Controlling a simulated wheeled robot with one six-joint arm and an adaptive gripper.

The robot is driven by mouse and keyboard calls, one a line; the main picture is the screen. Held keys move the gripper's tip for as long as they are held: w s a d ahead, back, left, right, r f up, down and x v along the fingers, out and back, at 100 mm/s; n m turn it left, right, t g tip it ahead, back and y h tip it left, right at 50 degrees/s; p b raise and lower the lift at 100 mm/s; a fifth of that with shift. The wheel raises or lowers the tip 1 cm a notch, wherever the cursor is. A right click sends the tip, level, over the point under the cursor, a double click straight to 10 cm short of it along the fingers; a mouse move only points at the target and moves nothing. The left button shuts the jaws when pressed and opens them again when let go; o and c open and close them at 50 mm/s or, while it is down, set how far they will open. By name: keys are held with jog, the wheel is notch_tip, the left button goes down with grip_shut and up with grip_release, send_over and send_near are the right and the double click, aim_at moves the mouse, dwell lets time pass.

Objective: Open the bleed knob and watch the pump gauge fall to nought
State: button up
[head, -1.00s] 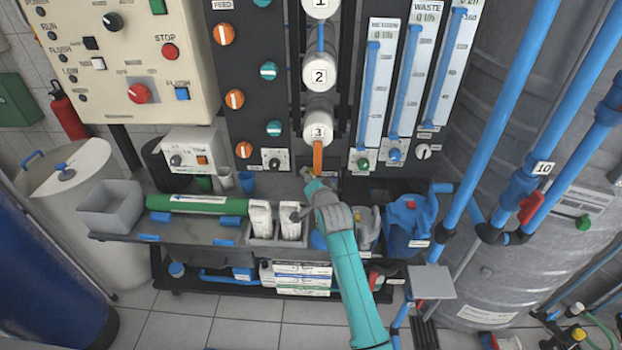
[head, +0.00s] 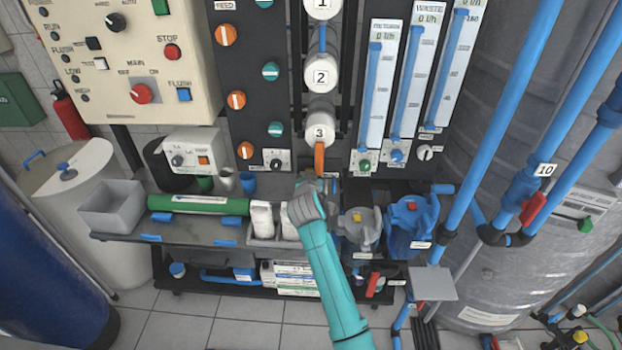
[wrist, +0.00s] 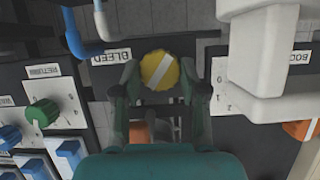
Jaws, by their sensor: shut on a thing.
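The bleed knob (wrist: 159,70) is a round yellow knob with a pale bar across its face, slanted in the wrist view. The BLEED label (wrist: 111,57) is to its left. My gripper (wrist: 162,88) has one finger on each side of the knob and is shut on it. In the head view my gripper (head: 318,186) is below the orange pipe under the number 3 housing, and my wrist hides the knob there. I cannot make out the pump gauge in either view.
Flow meters (head: 375,95) stand right of the housings, their displays reading 0 l/h. A green knob (wrist: 41,112) is left of my gripper and a white pipe fitting (wrist: 262,65) is close on its right. Grey and blue pumps (head: 411,222) stand on the lower right.

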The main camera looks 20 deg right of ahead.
jog(key=shift+n+h, duration=0.3)
jog(key=shift+n, duration=0.1)
dwell(0.3)
jog(key=o, duration=1.1)
jog(key=shift+o, duration=0.2)
jog(key=shift+a, duration=0.1)
jog(key=v, duration=1.2)
jog(key=s+d+r, duration=0.1)
jog(key=d+r, duration=0.3)
jog(key=r, duration=0.3)
